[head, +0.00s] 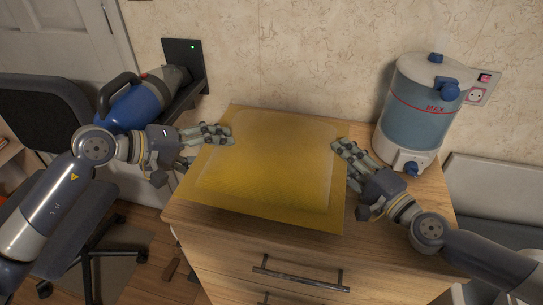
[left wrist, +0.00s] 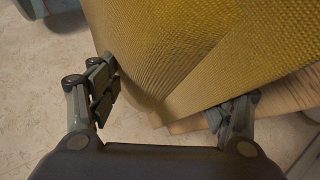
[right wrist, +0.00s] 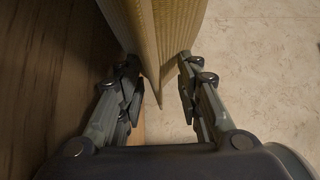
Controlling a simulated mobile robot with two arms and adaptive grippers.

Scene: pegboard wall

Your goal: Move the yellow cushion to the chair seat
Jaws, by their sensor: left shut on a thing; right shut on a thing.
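The yellow cushion (head: 265,165) is a flat square over the top of the wooden dresser; I cannot tell whether it touches the top. My left gripper (head: 218,142) is shut on its left edge, and the left wrist view shows the cushion (left wrist: 165,45) creased between the fingers (left wrist: 165,100). My right gripper (head: 348,160) is shut on its right edge; the right wrist view shows the cushion's edge (right wrist: 156,50) between the fingers (right wrist: 160,85). The chair seat (head: 84,222) is dark grey, at the left, partly hidden by my left arm.
The wooden dresser (head: 235,248) has drawers with dark handles. A water tank (head: 420,115) stands at its back right, close to my right gripper. A blue handheld vacuum (head: 140,103) sits in a black wall holder behind my left gripper. The chair's black backrest (head: 45,118) stands at far left.

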